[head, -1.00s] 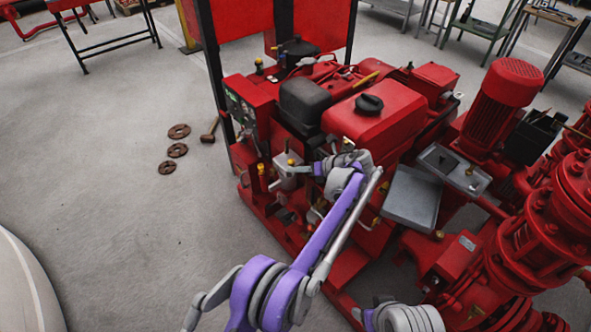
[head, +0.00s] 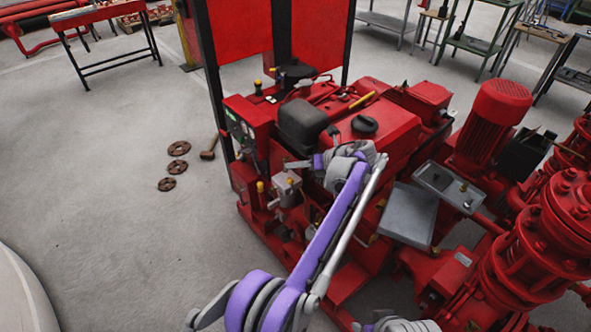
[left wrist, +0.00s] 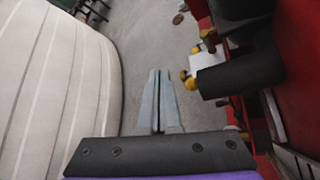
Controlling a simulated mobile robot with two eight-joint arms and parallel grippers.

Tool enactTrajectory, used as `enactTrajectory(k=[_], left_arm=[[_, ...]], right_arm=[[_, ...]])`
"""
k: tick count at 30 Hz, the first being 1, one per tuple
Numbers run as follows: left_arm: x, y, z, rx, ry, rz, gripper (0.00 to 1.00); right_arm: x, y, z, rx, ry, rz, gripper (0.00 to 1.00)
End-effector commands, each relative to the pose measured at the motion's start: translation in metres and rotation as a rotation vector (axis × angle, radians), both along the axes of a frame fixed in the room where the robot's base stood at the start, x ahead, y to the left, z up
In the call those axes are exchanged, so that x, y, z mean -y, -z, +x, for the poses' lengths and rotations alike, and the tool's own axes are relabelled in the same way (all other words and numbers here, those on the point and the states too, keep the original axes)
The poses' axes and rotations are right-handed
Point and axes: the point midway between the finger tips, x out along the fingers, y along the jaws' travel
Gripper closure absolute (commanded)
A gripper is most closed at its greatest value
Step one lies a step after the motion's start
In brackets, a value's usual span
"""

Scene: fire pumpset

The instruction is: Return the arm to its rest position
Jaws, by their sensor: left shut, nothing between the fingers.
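My left arm reaches from the bottom of the head view up over the red pumpset (head: 385,150). Its gripper (head: 290,165) points left, just above a small grey box with a yellow-topped fitting (head: 287,188) in the picture. In the left wrist view the left gripper's two fingers (left wrist: 158,74) are together and hold nothing. Concrete floor shows beyond the tips, and nothing touches them. Part of my right arm (head: 400,326) shows at the bottom edge of the head view; its gripper is out of view.
In the left wrist view, yellow-capped fittings (left wrist: 190,82) and a dark cylinder (left wrist: 243,75) stand close right of the fingers. A pale ribbed surface (left wrist: 50,80) fills the left. Rusty rings (head: 172,166) and a hammer (head: 209,150) lie on open floor.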

Motion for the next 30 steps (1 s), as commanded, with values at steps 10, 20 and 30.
enactTrajectory(k=[10,20,30], left_arm=[[0.000,0.002,0.000,-0.001,-0.002,0.000,1.00],[-0.061,-0.016,-0.022,0.135,-0.211,-0.256,1.00],[-0.158,-0.027,-0.124,0.444,-0.756,-0.752,1.00]], right_arm=[[0.000,0.001,0.000,0.000,0.000,0.000,0.39],[0.000,0.001,0.000,0.000,0.000,0.000,0.39],[0.000,0.001,0.000,0.000,0.000,0.000,0.39]])
